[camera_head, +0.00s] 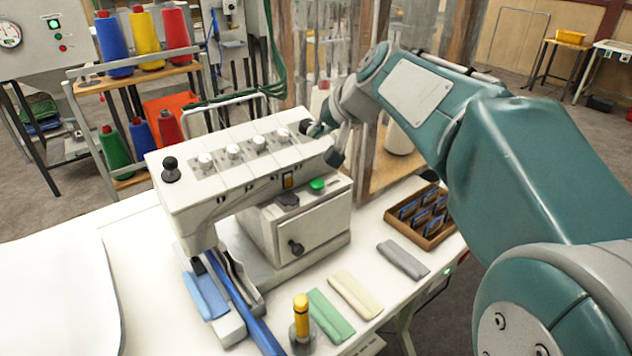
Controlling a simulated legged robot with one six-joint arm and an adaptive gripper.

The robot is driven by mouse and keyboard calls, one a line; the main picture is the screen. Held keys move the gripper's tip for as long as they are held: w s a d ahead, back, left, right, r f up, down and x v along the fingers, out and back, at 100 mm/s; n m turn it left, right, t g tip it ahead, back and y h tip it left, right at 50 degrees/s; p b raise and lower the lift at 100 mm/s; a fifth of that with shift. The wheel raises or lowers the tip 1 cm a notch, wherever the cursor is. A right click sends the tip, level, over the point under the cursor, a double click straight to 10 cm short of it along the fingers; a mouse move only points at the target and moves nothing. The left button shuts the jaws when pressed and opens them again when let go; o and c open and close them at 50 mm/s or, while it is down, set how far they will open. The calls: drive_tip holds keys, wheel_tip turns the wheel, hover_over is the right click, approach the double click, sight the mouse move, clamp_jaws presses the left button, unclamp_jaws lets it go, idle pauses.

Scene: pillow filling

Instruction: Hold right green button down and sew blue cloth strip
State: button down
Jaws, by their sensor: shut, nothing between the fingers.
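The white sewing machine (255,165) stands on the white table. The green button (317,185) is on top of its right-hand housing, beside a dark button (287,199). My gripper (331,152) is shut and empty, at the right end of the machine's top, above and slightly right of the green button and apart from it.
Green (331,315), cream (355,294) and grey (403,258) folded cloths lie on the table right of the machine. A yellow-topped bottle (301,318) stands in front. A wooden tray (428,238) is at right. Thread spools (145,40) stand on a rack behind.

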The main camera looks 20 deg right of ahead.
sight(317, 184)
drive_tip(key=shift+f, duration=4.35)
drive_tip(key=shift+f, duration=0.15)
drive_tip(key=shift+f, duration=0.15)
